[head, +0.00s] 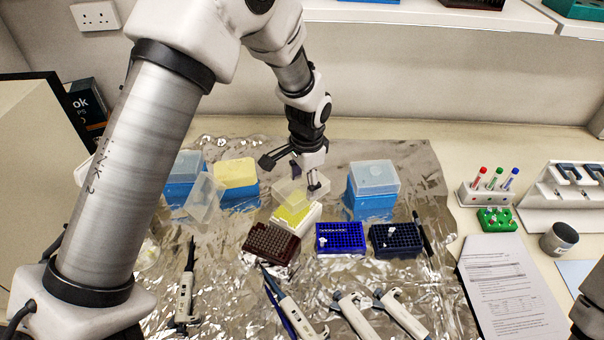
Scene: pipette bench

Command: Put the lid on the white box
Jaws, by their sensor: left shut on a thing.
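The white box (297,222) stands on the foil in the middle of the bench, filled with yellow tips. A clear, see-through lid (289,191) is just above it, a little tilted and offset toward the back. Whether the lid touches the box rim I cannot tell. My left gripper (313,183) is shut on the right side of this lid, above the back right of the box. My right gripper is not in view.
Left are blue boxes, one with a yellow rack (235,173), and a loose clear lid (204,197). A lidded blue box (373,188) stands right. A brown rack (271,243), blue rack (341,238) and dark rack (395,239) lie in front, then several pipettes.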

